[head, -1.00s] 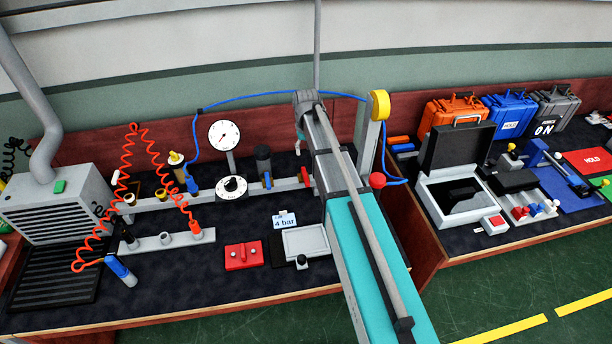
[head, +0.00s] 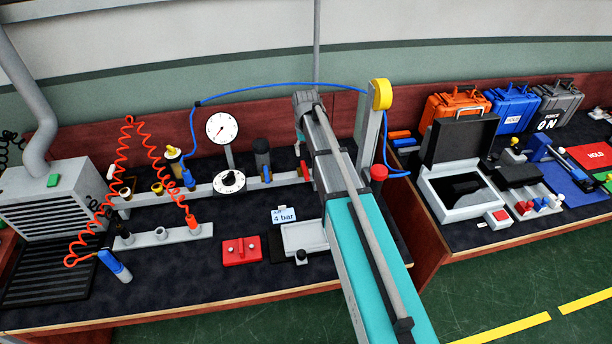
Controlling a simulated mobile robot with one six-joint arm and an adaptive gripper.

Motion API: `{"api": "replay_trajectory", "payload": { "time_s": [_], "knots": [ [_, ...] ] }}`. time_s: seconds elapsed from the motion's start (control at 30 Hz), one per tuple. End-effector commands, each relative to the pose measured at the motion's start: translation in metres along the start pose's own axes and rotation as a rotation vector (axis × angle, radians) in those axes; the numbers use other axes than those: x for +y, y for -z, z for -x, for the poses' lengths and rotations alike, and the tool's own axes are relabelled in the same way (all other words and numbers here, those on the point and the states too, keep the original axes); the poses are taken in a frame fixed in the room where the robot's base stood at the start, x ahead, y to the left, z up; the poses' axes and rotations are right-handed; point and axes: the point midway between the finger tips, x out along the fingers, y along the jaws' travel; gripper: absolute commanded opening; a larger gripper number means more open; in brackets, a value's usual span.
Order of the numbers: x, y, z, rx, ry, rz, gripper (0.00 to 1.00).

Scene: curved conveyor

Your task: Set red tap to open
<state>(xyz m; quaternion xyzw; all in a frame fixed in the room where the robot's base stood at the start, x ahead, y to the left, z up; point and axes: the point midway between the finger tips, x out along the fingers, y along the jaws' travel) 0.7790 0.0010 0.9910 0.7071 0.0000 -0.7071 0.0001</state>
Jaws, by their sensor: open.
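The red tap (head: 305,169) is a small red handle on the grey pipe rail (head: 281,182) along the back of the left bench. It shows just left of my arm, which may cover part of it. Its exact handle angle is hard to tell at this size. A blue tap (head: 267,174) sits on the same rail to its left, its handle roughly upright. My arm reaches in from the lower right and crosses the bench. My gripper is not visible; it is hidden by the arm or out of frame.
A grey post with a yellow top (head: 382,95) and a red knob (head: 379,173) stand right of my arm. A red box (head: 241,250) and grey tray lie in front.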

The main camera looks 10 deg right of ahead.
Motion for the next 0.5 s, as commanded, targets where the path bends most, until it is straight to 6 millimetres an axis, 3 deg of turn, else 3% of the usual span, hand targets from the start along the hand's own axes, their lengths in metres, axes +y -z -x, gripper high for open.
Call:
{"api": "replay_trajectory", "payload": {
  "time_s": [0.5],
  "knots": [
    [0.0,0.0,-0.044,0.0,0.0,0.0,0.6]
  ]
}}
